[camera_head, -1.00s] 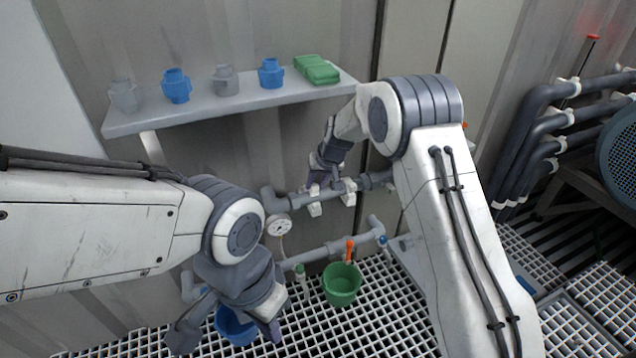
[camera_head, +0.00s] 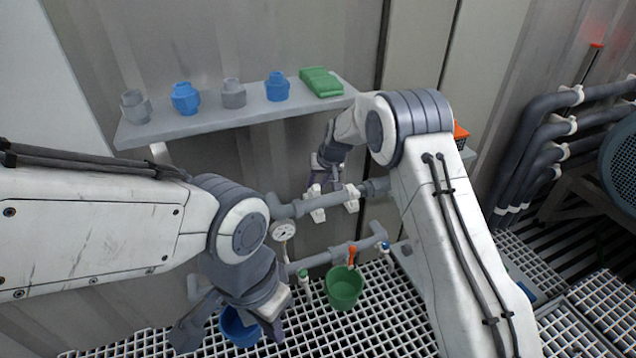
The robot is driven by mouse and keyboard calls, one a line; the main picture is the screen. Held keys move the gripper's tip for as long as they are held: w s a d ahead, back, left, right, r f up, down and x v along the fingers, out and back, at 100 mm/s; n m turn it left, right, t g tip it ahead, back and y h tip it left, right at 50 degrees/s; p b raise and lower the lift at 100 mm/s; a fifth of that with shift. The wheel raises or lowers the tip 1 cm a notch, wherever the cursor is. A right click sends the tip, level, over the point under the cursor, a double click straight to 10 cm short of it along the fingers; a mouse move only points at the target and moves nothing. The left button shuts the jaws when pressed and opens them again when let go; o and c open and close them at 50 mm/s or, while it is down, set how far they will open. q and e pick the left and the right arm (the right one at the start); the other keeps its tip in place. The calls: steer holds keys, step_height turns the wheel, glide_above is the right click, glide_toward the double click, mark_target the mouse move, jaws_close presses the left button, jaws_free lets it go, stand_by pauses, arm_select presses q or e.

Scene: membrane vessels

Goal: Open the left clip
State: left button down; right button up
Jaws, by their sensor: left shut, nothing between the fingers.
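Two white clips sit on the upper grey pipe (camera_head: 332,200): the left clip (camera_head: 316,205) and the right clip (camera_head: 352,199). My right gripper (camera_head: 323,178) is just above and behind the pipe, close to the left clip. Its fingers are small and partly hidden, so I cannot tell whether they touch the clip or how far apart they are. My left gripper (camera_head: 274,330) is low at the left, shut and empty, in front of a blue bucket and well below the clips.
A gauge (camera_head: 284,231) hangs left of the clips. A lower pipe with an orange-handled valve (camera_head: 351,255) runs above a green bucket (camera_head: 343,288). The blue bucket (camera_head: 238,328) is partly hidden. A shelf (camera_head: 215,119) with blue and grey fittings and a green case (camera_head: 321,82) is above.

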steer(key=shift+o, duration=1.4)
steer(key=shift+a+f, duration=0.2)
steer(key=shift+a, duration=0.05)
steer(key=shift+d, duration=0.1)
steer(key=shift+s+d+r, duration=0.1)
steer(key=shift+r, duration=0.05)
steer(key=v, duration=0.3)
steer(key=shift+s+p, duration=0.15)
steer(key=shift+p, duration=0.15)
steer(key=s+d+b, duration=0.2)
steer(key=s+d, duration=0.4)
steer(key=s, duration=0.3)
steer(key=shift+s, duration=0.4)
steer(key=shift+d, duration=0.1)
